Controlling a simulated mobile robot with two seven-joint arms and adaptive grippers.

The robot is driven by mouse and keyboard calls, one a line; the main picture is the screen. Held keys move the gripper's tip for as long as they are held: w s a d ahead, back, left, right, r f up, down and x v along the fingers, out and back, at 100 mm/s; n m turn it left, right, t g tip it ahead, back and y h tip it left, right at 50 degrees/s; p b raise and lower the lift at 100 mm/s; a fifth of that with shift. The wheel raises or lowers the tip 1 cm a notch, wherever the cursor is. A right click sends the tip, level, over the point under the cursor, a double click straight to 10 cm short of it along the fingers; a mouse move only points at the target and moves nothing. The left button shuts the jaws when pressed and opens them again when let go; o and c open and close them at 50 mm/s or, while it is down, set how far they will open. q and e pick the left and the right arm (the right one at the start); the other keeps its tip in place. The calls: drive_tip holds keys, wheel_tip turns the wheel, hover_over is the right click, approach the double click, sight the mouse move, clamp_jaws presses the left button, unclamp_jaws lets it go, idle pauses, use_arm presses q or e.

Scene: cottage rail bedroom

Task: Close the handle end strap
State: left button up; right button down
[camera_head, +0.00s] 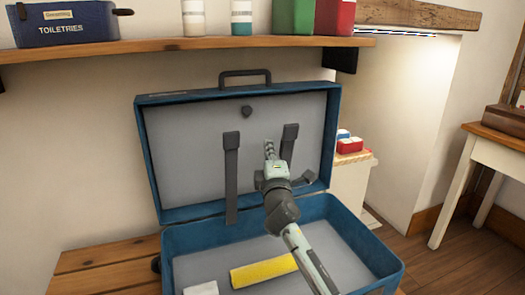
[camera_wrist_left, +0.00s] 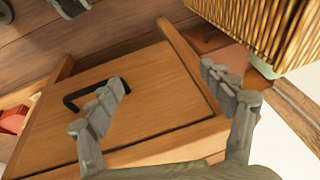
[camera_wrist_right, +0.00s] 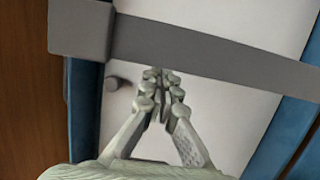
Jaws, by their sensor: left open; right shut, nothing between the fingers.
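A blue suitcase (camera_head: 152,165) stands open, its lid upright with a grey handle (camera_head: 245,74) on the top edge. Two dark grey straps show against the lid's lining. The left strap (camera_head: 231,180) hangs straight down; the right strap (camera_head: 289,140) is partly hidden by my right gripper (camera_head: 270,150). That gripper is shut and empty, in front of the lid. In the right wrist view its closed fingertips (camera_wrist_right: 160,78) are near a grey strap (camera_wrist_right: 200,45) crossing the picture; I cannot tell whether they touch. My left gripper (camera_wrist_left: 168,88) is open and empty, away from the suitcase.
A yellow roll (camera_head: 262,271) and a white item (camera_head: 201,288) lie in the suitcase base. A wooden shelf (camera_head: 180,46) with a toiletries box (camera_head: 65,28) runs above. The left wrist view shows a wooden drawer front (camera_wrist_left: 150,95) and a wicker basket (camera_wrist_left: 262,30).

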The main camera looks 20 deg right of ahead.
use_arm(q)
drive_tip(key=shift+f, duration=0.4)
use_arm(e)
drive_tip(key=shift+s+d, duration=0.55)
drive_tip(key=shift+d, duration=0.15)
drive_tip(key=shift+f, duration=0.15)
